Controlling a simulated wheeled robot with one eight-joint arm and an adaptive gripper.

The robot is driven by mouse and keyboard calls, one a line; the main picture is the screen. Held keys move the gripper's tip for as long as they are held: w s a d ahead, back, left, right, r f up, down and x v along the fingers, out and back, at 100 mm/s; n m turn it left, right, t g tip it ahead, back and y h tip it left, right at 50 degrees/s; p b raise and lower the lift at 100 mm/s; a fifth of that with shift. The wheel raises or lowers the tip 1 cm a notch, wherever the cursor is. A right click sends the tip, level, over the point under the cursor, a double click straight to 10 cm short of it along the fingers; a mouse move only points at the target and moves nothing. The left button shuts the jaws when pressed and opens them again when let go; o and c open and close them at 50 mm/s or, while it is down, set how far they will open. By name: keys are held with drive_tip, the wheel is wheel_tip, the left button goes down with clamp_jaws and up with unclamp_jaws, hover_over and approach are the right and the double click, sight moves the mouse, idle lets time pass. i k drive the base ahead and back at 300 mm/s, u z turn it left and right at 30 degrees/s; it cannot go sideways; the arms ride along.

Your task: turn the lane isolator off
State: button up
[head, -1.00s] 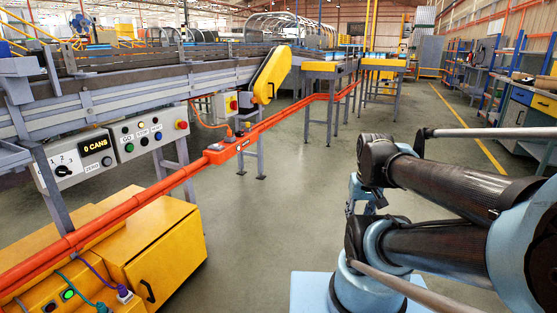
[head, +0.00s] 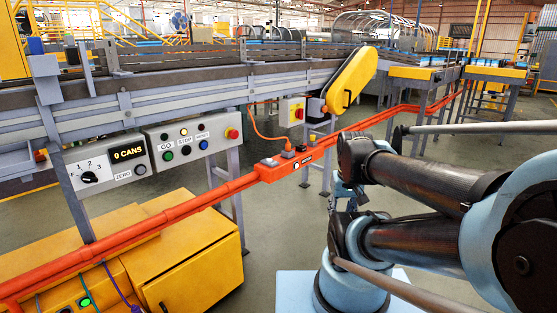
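My arm's dark links fill the right side of the head view, well apart from the box. My gripper is not in view.
A grey panel (head: 187,140) has several buttons and a red knob. Beside it, a counter panel (head: 107,166) reads 0 CANS. The orange rail (head: 215,195) crosses in front of the conveyor (head: 200,95). Yellow cabinets (head: 195,262) stand lower left.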

sight(299, 113)
drive_tip(key=u, duration=0.05)
drive_tip(key=i, duration=0.15)
drive_tip(key=k, duration=0.55)
drive_tip(key=z, duration=0.65)
drive_tip(key=i, duration=1.65)
drive_tip(key=u, duration=0.45)
